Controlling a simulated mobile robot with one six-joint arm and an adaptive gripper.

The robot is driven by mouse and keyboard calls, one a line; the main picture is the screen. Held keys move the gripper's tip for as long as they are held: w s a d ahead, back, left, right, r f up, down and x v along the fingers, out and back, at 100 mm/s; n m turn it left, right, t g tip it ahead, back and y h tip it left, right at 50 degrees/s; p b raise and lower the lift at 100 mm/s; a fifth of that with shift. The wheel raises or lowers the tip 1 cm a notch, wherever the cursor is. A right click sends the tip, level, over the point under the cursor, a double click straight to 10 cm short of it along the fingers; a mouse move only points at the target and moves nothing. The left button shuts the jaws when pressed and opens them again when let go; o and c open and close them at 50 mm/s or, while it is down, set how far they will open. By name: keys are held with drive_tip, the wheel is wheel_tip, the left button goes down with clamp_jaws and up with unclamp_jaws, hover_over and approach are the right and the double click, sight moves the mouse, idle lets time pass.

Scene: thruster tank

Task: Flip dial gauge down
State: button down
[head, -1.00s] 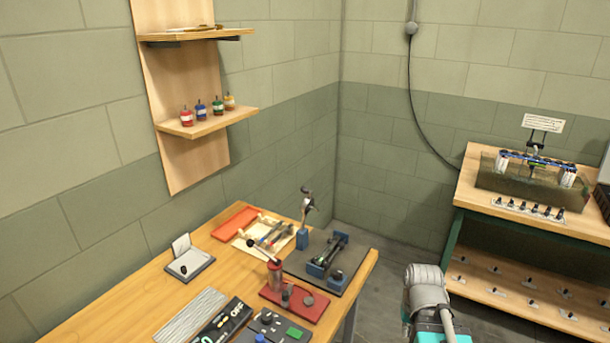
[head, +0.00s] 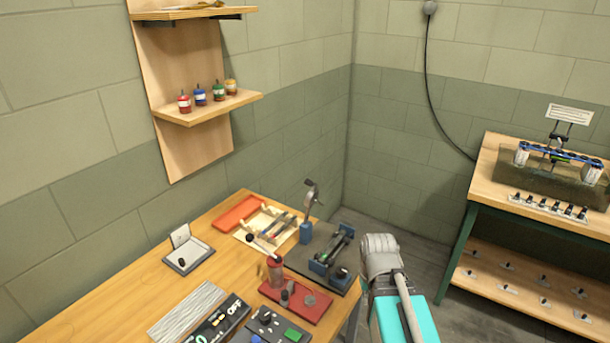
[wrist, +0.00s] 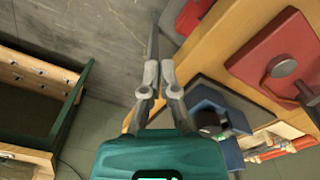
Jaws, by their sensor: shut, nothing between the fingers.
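The dial gauge (head: 312,193) is small and grey-dark, at the top of a stand with a blue base (head: 306,232) in the head view. It sits high, above the back edge of a dark plate (head: 325,248) that carries a fixture with blue blocks (head: 318,266). My gripper (wrist: 158,72) shows in the wrist view with its fingers close together and empty. It is beside the table edge, left of the blue blocks (wrist: 215,108) in that view, apart from them. In the head view its fingers are hidden; I cannot identify the gauge in the wrist view.
A red plate with a cylinder (head: 295,300) lies in front of the dark plate. A red tray (head: 238,213) and a tool tray (head: 268,222) are to its left. Another workbench (head: 490,180) stands at the right.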

drive_tip(key=w+a+r+n+t+y+p, duration=0.1)
drive_tip(key=w+a+r+n+p, duration=0.2)
drive_tip(key=w+r+p, duration=0.6)
drive_tip(key=w+a+r+n+t+y+p, duration=0.1)
drive_tip(key=w+a+r+n+y+p, duration=0.1)
drive_tip(key=w+a+r+n+p, duration=0.2)
drive_tip(key=w+a+r+n+t+y+p, duration=0.1)
drive_tip(key=w+a+r+n+p, duration=0.3)
drive_tip(key=w+a+r+p, duration=0.5)
drive_tip(key=w+r+y+p, duration=0.1)
drive_tip(key=w+r+p, duration=0.4)
drive_tip(key=r, duration=0.3)
drive_tip(key=shift+w+r+p, duration=0.15)
drive_tip(key=shift+w+p, duration=0.15)
drive_tip(key=shift+w, duration=0.05)
drive_tip(key=shift+f, duration=0.2)
wheel_tip(320, 180, down, 9)
drive_tip(key=b, duration=0.9)
drive_tip(key=shift+w+a, duration=0.35)
drive_tip(key=shift+a, duration=0.1)
